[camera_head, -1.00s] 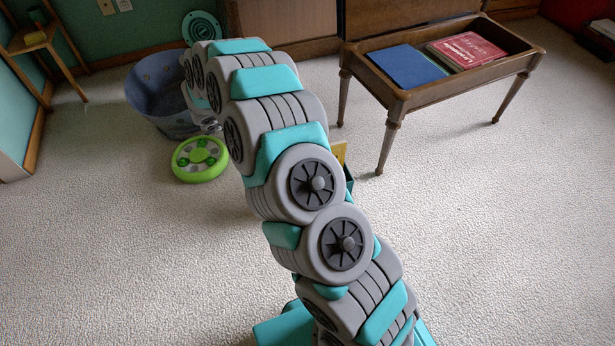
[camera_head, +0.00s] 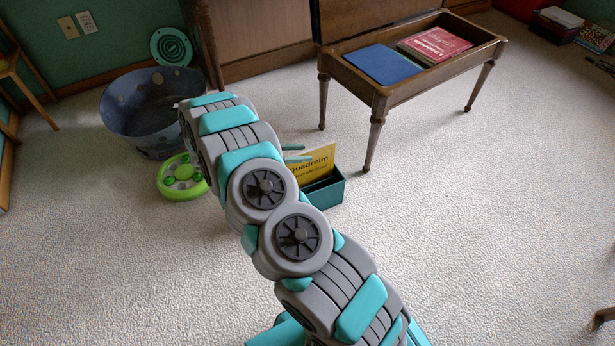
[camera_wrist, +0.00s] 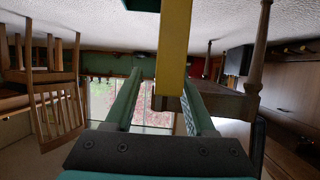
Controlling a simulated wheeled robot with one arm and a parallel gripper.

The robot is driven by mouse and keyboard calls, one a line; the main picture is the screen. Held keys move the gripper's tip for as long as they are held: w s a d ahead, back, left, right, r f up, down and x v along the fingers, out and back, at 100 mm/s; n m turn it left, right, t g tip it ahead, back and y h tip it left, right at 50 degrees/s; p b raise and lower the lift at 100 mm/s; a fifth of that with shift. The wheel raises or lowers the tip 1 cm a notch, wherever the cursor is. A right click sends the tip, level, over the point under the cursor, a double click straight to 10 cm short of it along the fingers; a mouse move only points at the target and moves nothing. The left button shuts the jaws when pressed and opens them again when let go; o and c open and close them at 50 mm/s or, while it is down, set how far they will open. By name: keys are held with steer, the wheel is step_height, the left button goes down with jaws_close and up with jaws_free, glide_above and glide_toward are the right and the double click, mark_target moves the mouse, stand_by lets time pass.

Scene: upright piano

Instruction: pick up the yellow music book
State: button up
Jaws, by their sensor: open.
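The yellow music book (camera_head: 316,165) stands upright in a small teal holder (camera_head: 325,192) on the carpet, right of my arm in the head view. The arm hides its left part. In the wrist view, which is upside down, the book shows nearly edge-on as a yellow strip (camera_wrist: 174,45) from the top edge down to the fingers. My gripper (camera_wrist: 161,80) is open, with the strip between the fingertips in the picture, closer to the right finger. I cannot tell how deep the book is between them. In the head view, teal fingertips (camera_head: 296,153) show beside the book's top.
A wooden piano bench (camera_head: 376,97) with a blue book (camera_head: 384,64) and a red book (camera_head: 434,45) stands behind the holder. A blue-grey tub (camera_head: 150,125) and a green round toy (camera_head: 182,178) are at left.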

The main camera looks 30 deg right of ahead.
steer(key=shift+x, duration=1.45)
jaws_close()
stand_by(0.3)
